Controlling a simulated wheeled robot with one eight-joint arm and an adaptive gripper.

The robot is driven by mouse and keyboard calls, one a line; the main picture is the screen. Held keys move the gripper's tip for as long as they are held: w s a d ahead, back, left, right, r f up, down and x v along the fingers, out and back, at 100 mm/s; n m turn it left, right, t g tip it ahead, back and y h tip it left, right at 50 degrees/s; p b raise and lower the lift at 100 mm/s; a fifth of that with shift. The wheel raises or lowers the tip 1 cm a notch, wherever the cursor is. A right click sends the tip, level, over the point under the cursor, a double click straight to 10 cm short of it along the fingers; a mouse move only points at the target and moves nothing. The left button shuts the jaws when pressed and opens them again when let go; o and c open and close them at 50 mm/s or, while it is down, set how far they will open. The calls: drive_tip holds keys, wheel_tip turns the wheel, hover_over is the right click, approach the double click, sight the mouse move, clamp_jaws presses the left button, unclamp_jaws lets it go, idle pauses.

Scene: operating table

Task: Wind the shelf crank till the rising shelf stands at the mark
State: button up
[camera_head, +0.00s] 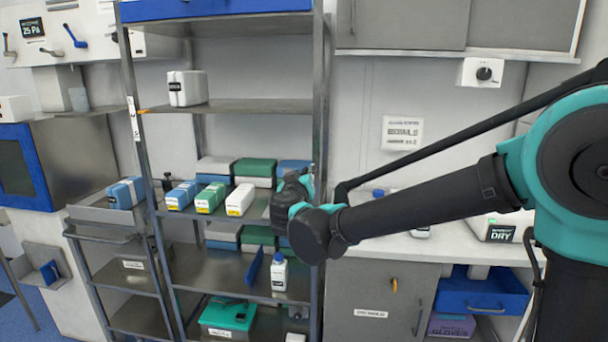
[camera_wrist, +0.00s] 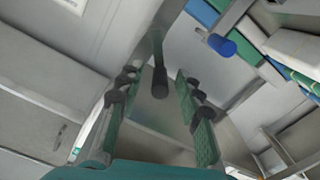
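The shelf with a small orange pointer (camera_head: 143,111) at its left end appears to be the rising shelf (camera_head: 245,106). It sits high in the metal rack. The pointer is beside the upper part of a white marked strip (camera_head: 133,120) on the left post; its markings are too small to read. My gripper (camera_wrist: 155,76) is open, its two fingers spread. A dark knob (camera_wrist: 159,85) on a metal part, apparently the crank handle, shows between the fingers, with gaps at both sides. In the head view my gripper is by the right post, and my wrist hides the crank.
A white box (camera_head: 187,88) stands on the upper shelf. Several white, blue and green boxes (camera_head: 211,197) fill the shelf below. A white bottle (camera_head: 279,272) stands lower down. A blue-ended part (camera_wrist: 222,45) lies right of my fingers. A counter (camera_head: 465,248) is at right.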

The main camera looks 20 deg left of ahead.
clamp_jaws()
drive_tip(key=shift+a+f+n, duration=0.1)
drive_tip(key=shift+n, duration=0.2)
drive_tip(key=f+n, duration=0.1)
drive_tip(key=n, duration=0.4)
drive_tip(key=f+n, duration=0.2)
drive_tip(key=n, duration=0.3)
drive_tip(key=a+f+n, duration=0.1)
drive_tip(key=f+n, duration=0.1)
drive_tip(key=n, duration=0.3)
drive_tip(key=shift+s+f, duration=0.15)
drive_tip(key=shift+f, duration=0.1)
drive_tip(key=shift+n, duration=0.3)
idle(0.3)
